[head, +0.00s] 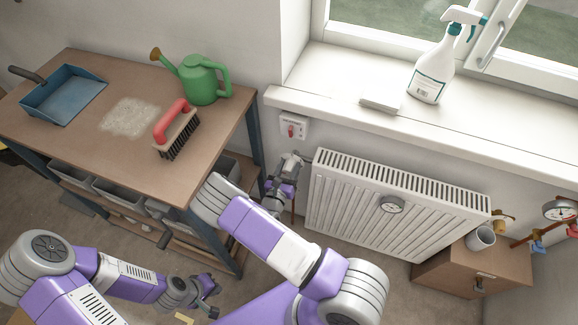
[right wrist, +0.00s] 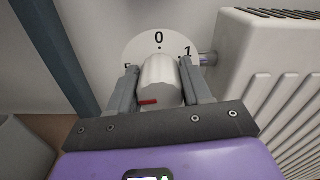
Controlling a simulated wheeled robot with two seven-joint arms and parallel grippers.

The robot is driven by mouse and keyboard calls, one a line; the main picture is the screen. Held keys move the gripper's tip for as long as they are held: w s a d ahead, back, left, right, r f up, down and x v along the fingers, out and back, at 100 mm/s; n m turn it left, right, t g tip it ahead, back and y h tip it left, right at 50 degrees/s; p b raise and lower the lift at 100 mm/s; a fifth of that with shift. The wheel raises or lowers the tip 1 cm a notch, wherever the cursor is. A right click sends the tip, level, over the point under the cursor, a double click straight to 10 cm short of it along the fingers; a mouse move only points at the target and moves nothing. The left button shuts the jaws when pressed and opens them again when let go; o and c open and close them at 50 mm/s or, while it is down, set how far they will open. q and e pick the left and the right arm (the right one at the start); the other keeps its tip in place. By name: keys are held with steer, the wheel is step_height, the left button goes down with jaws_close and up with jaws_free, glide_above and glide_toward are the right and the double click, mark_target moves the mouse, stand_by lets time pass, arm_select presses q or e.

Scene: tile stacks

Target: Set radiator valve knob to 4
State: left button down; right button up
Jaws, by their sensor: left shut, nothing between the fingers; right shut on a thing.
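The radiator valve knob (right wrist: 159,82) is a white ridged cylinder in front of a round white dial plate (right wrist: 132,50). The plate shows 0 at the top, 1 to the right and a partly covered numeral, perhaps 5, at the left. A red mark (right wrist: 148,101) lies on the knob's near end, running toward the left. The lower dial is hidden. My right gripper (right wrist: 158,88) is shut on the knob, one finger on each side. In the head view my right gripper (head: 290,162) is beside the radiator's left end and covers the knob. My left gripper (head: 212,296) is shut and empty, low over the floor.
The white radiator (head: 330,205) stands right of the knob, under the sill (head: 330,98) with a spray bottle (head: 432,72). A workbench (head: 75,150) at left carries a dustpan (head: 62,100), brush (head: 176,132) and watering can (head: 203,80). A wooden box (head: 450,272) with a mug (head: 481,238) stands at right.

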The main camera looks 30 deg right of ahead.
mark_target(286, 173)
steer(key=n+p, duration=0.1)
steer(key=n, duration=0.2)
steer(key=shift+w+r+n+p, duration=0.1)
steer(key=shift+n+p, duration=0.3)
steer(key=shift+a+n+p, duration=0.1)
steer(key=shift+n+p, duration=0.5)
steer(key=shift+n, duration=1.7)
steer(key=o, duration=1)
steer(key=shift+a, duration=0.1)
steer(key=p+v, duration=0.1)
steer(key=v, duration=0.6)
steer(key=shift+a+p, duration=0.1)
steer(key=shift+p, duration=0.3)
